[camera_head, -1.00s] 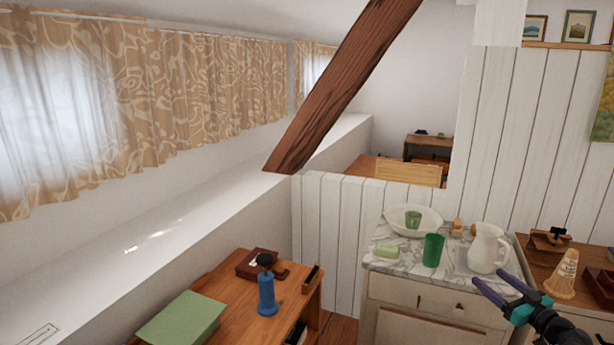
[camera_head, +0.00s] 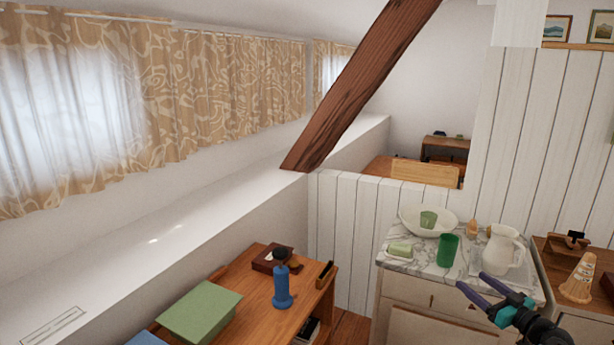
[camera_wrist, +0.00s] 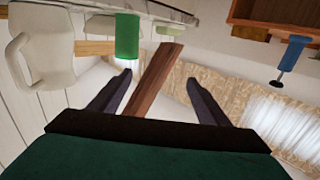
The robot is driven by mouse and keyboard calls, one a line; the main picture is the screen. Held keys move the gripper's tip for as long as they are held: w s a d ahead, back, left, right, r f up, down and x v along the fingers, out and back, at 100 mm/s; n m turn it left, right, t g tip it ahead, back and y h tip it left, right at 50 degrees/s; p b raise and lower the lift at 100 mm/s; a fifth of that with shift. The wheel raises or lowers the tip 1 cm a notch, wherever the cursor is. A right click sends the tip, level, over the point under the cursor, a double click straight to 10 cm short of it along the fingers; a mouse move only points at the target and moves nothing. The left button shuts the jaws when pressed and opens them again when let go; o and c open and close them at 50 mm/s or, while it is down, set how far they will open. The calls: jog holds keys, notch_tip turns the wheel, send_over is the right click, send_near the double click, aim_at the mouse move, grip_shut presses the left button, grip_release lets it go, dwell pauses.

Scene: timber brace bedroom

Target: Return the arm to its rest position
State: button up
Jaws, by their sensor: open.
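My gripper (camera_head: 472,282) is at the lower right of the head view, in front of the marble-topped washstand (camera_head: 398,264). Its two dark fingers are spread apart with nothing between them. In the wrist view my gripper (camera_wrist: 160,82) is also open and empty, and the room appears upside down there. The brown timber brace (camera_wrist: 155,78) shows beyond the gap between the fingers. The arm behind the gripper is partly cut off by the lower edge of the head view.
The washstand carries a white pitcher (camera_head: 503,250), a green cup (camera_head: 447,250) and a white basin (camera_head: 409,220). A wooden desk (camera_head: 262,318) holds a blue bottle-like object (camera_head: 281,288) and a green box (camera_head: 200,315). A side table with a cone-shaped object (camera_head: 580,278) stands at right.

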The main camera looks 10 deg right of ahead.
jog(key=w+a+f+y, duration=0.1)
jog(key=w+a+f, duration=0.35)
jog(key=a, duration=0.55)
jog(key=w+a+f+g+y, duration=0.15)
jog(key=w+a+f, duration=0.3)
jog(key=a, duration=0.55)
jog(key=w+a+f+t+y, duration=0.15)
jog(key=w+a+f, duration=0.3)
jog(key=a, duration=0.55)
jog(key=a+f+m+g+h, duration=0.3)
jog(key=a+f+m+h, duration=0.15)
jog(key=a+f, duration=0.8)
jog(key=s+a+f+g+h, duration=0.2)
jog(key=s+f+g, duration=0.3)
jog(key=s+f, duration=0.6)
jog(key=s+a+f+g+h, duration=0.15)
jog(key=s+f+g, duration=0.35)
jog(key=s+f, duration=0.6)
jog(key=s+a+n+g+y, duration=0.1)
jog(key=s+a+n+g, duration=0.2)
jog(key=s+g, duration=0.7)
jog(key=s+a, duration=0.1)
jog(key=s, duration=1.1)
jog(key=shift+a+r, duration=0.15)
